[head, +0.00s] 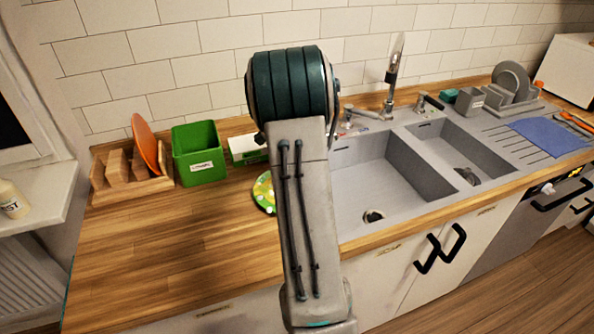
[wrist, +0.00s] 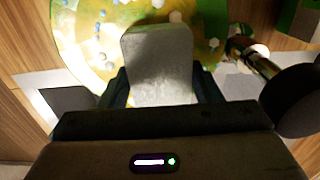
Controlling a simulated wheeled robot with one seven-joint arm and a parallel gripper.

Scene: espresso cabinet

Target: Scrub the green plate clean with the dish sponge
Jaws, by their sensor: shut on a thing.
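The green plate (head: 264,193) lies on the wooden counter left of the sink, its right side hidden behind my arm in the head view. In the wrist view the plate (wrist: 85,35) shows green and yellow with pale, white and bluish spots on it. My gripper (wrist: 162,86) is shut on a pale grey block, which looks like the dish sponge (wrist: 160,62). The sponge is in front of the plate in the wrist view and covers part of it. I cannot tell whether it touches the plate. In the head view my arm hides the gripper and sponge.
A wooden rack (head: 130,180) with an orange plate (head: 145,145), a green bin (head: 198,153) and a white-and-green box (head: 247,149) stand behind, along the wall. The sink (head: 385,185) lies to the right. The counter's left front (head: 170,250) is clear.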

